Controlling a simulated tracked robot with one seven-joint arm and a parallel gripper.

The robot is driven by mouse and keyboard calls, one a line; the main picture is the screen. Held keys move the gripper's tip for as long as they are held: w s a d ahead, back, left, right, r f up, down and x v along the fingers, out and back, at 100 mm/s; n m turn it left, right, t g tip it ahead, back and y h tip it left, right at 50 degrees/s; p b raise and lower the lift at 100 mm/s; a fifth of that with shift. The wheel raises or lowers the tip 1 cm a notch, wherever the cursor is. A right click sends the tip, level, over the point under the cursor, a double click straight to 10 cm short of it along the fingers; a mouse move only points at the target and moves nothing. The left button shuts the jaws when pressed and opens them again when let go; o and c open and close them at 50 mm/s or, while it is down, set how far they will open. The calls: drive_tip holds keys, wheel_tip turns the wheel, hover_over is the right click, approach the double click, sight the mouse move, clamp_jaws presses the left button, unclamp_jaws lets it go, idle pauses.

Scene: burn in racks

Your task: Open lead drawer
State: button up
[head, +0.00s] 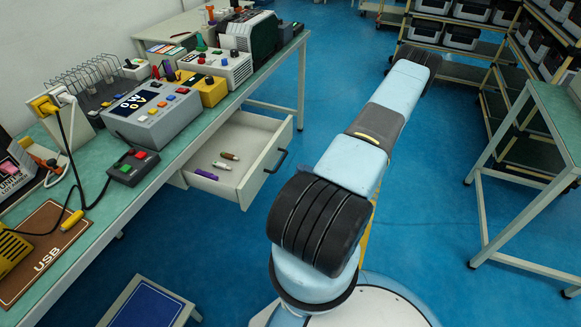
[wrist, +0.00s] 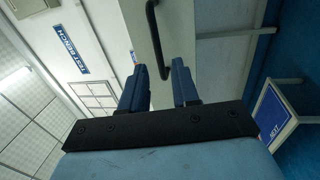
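The lead drawer (head: 236,184) sticks out from under the green bench, pulled open. Two small brown items (head: 226,159) and a purple item (head: 205,174) lie inside it. Its dark bar handle (head: 276,163) is on the front panel. In the wrist view, a pale panel (wrist: 137,30) with a dark bar handle (wrist: 153,30) shows beyond my gripper (wrist: 159,82). The two blue fingers are apart, with nothing seen clamped between them. The handle's lower end shows in the gap between the fingers; its distance is hard to tell. My gripper is not visible in the head view.
The bench top (head: 180,140) holds instruments, cables and a mat marked USB (head: 42,250). A low stand with a blue top (head: 148,306) is at the lower left. Another table (head: 555,118) and racks of bins (head: 452,35) stand at the right. Blue floor is clear beside the drawer.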

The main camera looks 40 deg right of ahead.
drive_tip(key=shift+v, duration=2.55)
drive_tip(key=shift+f, duration=0.1)
drive_tip(key=w+a+r+n+g+y, duration=0.1)
drive_tip(key=w+a+r+n+g, duration=0.1)
drive_tip(key=a+r+n+g, duration=0.55)
drive_tip(key=w+a+r+n+g, duration=0.2)
drive_tip(key=w+r+n+g, duration=0.15)
drive_tip(key=r+n, duration=0.7)
drive_tip(key=w+a+r+n+g+y, duration=0.1)
drive_tip(key=w+a+r+n+g, duration=0.1)
drive_tip(key=a+r+n+g, duration=0.55)
drive_tip(key=s+a+r+n+t+h, duration=0.2)
drive_tip(key=s+a+r+n+h, duration=0.1)
drive_tip(key=r+n, duration=0.4)
drive_tip(key=s+a+r+n+t+h, duration=0.2)
drive_tip(key=s+a+r+n+h, duration=0.2)
drive_tip(key=r+n, duration=0.4)
drive_tip(key=s+a+r+n+t+h, duration=0.2)
drive_tip(key=s+a+r+n+h, duration=0.2)
drive_tip(key=r+n, duration=0.3)
wheel_tip(320, 180, up, 3)
drive_tip(key=shift+s+r+n+t+h, duration=0.2)
drive_tip(key=shift+s+n+t+h, duration=0.15)
drive_tip(key=shift+s, duration=0.5)
